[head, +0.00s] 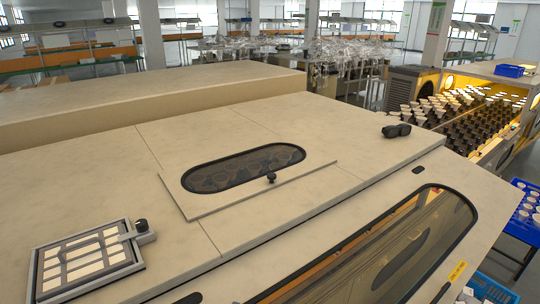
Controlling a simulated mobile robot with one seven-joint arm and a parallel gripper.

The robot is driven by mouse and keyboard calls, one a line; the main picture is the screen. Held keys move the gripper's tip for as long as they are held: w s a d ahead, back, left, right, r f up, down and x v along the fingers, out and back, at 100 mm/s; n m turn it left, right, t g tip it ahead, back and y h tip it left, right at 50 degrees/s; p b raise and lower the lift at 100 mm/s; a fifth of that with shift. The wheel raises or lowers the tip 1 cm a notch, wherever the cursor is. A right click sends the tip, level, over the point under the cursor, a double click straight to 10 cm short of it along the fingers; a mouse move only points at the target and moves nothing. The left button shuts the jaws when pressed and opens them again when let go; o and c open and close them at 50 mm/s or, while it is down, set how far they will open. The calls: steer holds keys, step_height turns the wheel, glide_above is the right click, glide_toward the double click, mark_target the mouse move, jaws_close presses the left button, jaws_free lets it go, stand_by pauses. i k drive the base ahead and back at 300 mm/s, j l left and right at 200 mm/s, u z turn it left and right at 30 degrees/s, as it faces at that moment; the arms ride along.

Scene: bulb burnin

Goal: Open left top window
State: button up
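The beige machine's flat top (340,130) fills the middle of the head view. A dark rounded glass window (235,170) sits in a thin beige panel (310,185) on this top. A small black knob (271,178) stands at the window's near edge. The panel appears to lie flat, but I cannot tell whether it is latched. To the left, a grey-framed gridded pane (84,261) lies on the top, with a black knob and bracket (142,230) at its right side. I cannot tell which of the two is the left top window. My gripper is not in view.
A long window (385,250) is set in the machine's near side. A black fitting (397,131) sits at the top's right end. A lit conveyor of bulbs (465,110) and blue trays (525,210) stand to the right. A raised beige housing (150,98) lies behind.

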mark_target(194, 204)
steer(key=i, duration=1.3)
